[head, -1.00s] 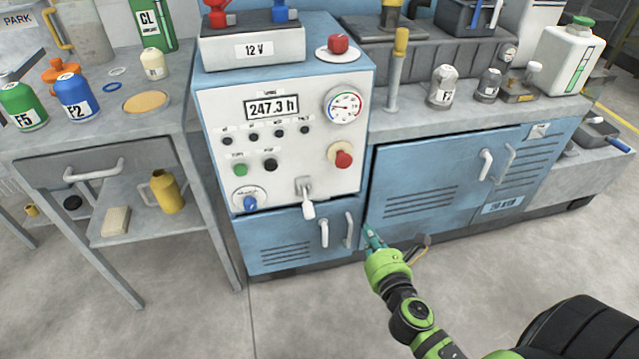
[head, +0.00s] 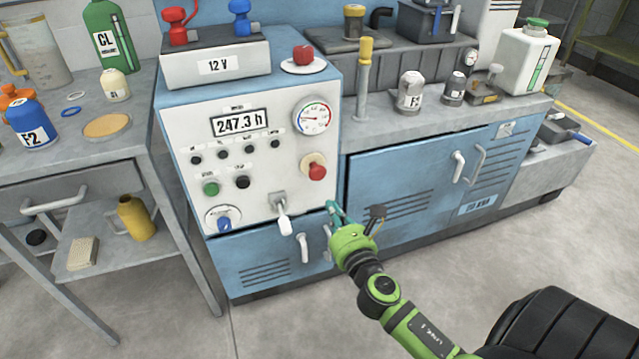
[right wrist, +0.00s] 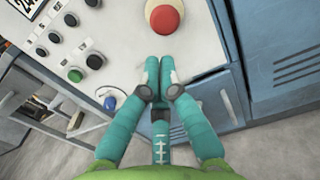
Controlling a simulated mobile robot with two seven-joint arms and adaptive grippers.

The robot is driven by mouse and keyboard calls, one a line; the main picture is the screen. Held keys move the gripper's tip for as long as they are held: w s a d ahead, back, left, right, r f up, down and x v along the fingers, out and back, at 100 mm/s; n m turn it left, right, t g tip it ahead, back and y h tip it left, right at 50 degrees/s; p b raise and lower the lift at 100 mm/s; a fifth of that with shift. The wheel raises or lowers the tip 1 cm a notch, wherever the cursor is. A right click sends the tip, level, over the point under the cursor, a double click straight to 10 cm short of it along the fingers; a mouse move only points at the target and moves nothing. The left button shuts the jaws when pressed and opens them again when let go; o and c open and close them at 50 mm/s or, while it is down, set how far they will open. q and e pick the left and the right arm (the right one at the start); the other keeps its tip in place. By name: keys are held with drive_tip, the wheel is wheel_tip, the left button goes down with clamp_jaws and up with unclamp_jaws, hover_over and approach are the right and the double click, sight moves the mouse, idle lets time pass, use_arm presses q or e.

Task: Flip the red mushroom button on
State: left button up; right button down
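A red mushroom button (head: 316,172) on a pale round plate sits on the right side of the white front panel, below the gauge. In the right wrist view the red button (right wrist: 165,17) stands just beyond my fingertips. My right gripper (head: 333,208) is below and slightly right of it, in front of the cabinet's lower right edge. Its teal fingers (right wrist: 159,66) are together and point towards the panel, with nothing seen between them and apart from the button. A second red knob (head: 303,55) stands on a white disc on the cabinet top. My left gripper is not in view.
A white toggle lever (head: 283,220), a blue rotary knob (head: 223,224) and a green button (head: 210,188) are on the same panel. Door handles (head: 304,247) stick out below. A side table (head: 95,160) stands left; open floor lies in front.

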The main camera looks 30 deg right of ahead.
sight(316, 176)
drive_tip(key=x, duration=0.8)
drive_tip(key=shift+w+b, duration=0.3)
drive_tip(key=shift+w, duration=0.2)
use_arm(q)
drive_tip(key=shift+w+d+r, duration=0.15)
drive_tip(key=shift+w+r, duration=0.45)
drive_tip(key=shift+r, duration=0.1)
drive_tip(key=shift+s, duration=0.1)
use_arm(e)
drive_tip(key=shift+x, duration=0.95)
drive_tip(key=shift+d, duration=0.1)
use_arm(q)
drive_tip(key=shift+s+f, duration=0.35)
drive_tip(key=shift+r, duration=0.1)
